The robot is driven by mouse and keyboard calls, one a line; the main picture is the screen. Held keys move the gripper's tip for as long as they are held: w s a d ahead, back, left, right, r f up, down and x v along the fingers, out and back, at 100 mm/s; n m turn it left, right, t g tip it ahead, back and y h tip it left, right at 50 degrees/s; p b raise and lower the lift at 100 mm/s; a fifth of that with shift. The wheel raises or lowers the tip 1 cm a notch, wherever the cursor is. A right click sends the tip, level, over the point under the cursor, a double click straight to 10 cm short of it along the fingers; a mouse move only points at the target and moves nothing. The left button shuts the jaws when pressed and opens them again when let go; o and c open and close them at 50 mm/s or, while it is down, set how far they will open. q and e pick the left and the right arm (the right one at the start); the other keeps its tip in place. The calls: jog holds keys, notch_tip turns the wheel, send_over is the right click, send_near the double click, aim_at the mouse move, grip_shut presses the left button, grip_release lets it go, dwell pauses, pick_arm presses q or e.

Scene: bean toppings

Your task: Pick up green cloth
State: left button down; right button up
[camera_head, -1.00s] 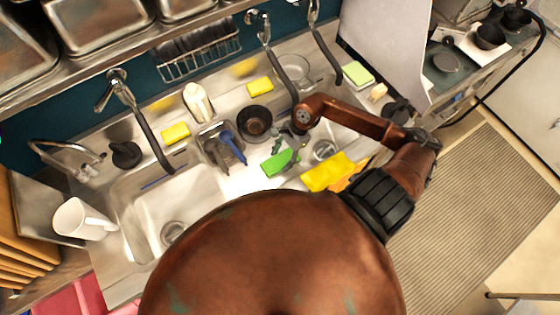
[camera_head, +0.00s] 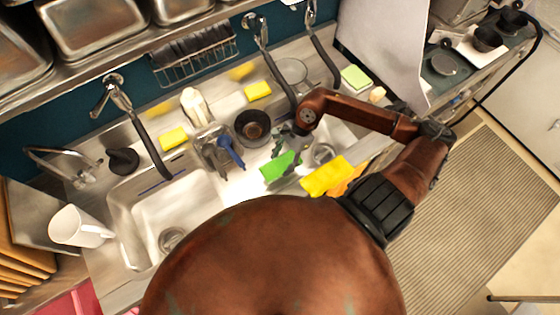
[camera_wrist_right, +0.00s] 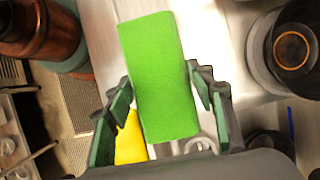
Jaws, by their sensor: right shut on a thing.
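The green cloth (camera_head: 279,167) is a bright green rectangular piece in the head view, at the metal counter between the two sink basins. In the right wrist view the green cloth (camera_wrist_right: 160,75) stands large between the two fingers. My right gripper (camera_head: 288,160) reaches it from above and is shut on it. The fingers (camera_wrist_right: 166,112) flank the cloth's lower part in the wrist view. I cannot tell whether the cloth touches the counter. My left gripper is not in view.
A yellow cloth (camera_head: 327,177) lies just right of the green one. A dark round pot (camera_head: 252,127) and a holder with a blue-handled tool (camera_head: 231,150) stand close on the left. The left sink basin (camera_head: 150,215) is empty. Tall faucets (camera_head: 262,40) rise behind.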

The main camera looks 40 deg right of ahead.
jog(key=s+a+r+b, duration=0.2)
jog(key=s+a+r, duration=0.2)
jog(key=s+r, duration=0.3)
jog(key=s, duration=0.3)
jog(key=shift+s+a, duration=0.15)
jog(key=shift+s, duration=0.25)
